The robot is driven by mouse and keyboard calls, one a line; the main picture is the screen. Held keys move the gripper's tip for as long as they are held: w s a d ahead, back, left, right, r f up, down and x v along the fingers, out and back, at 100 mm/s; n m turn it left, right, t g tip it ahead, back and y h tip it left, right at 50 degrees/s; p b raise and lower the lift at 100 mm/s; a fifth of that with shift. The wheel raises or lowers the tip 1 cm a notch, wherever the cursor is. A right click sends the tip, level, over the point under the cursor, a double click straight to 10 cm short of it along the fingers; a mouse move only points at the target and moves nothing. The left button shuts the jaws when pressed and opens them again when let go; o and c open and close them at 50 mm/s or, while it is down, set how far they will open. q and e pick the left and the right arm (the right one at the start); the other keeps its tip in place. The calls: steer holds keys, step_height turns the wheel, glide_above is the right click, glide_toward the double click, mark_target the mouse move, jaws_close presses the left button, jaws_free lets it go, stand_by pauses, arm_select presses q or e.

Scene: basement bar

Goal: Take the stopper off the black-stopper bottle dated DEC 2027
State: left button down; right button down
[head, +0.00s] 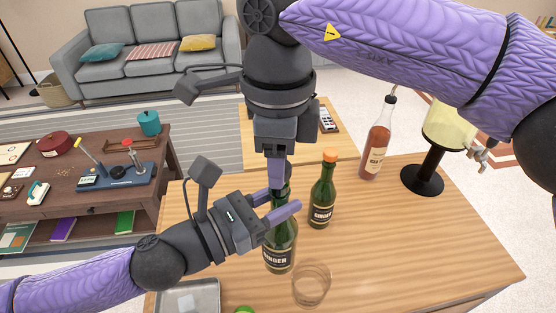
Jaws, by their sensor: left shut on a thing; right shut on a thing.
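A green bottle (280,248) with a dark label reading "GINGER" stands on the wooden counter (400,240). My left gripper (281,206) comes in from the left and is shut around this bottle's neck. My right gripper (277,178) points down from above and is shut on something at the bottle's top. The stopper is hidden by the grippers, so I cannot tell its colour or whether it is seated. No date is legible. A second green GINGER bottle (322,201) with an orange stopper (330,155) stands just behind to the right.
An empty clear glass (311,286) stands in front of the held bottle. A metal tray (213,285) lies at the front left. The counter's right front is clear.

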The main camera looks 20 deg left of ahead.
steer(key=shift+r, duration=0.6)
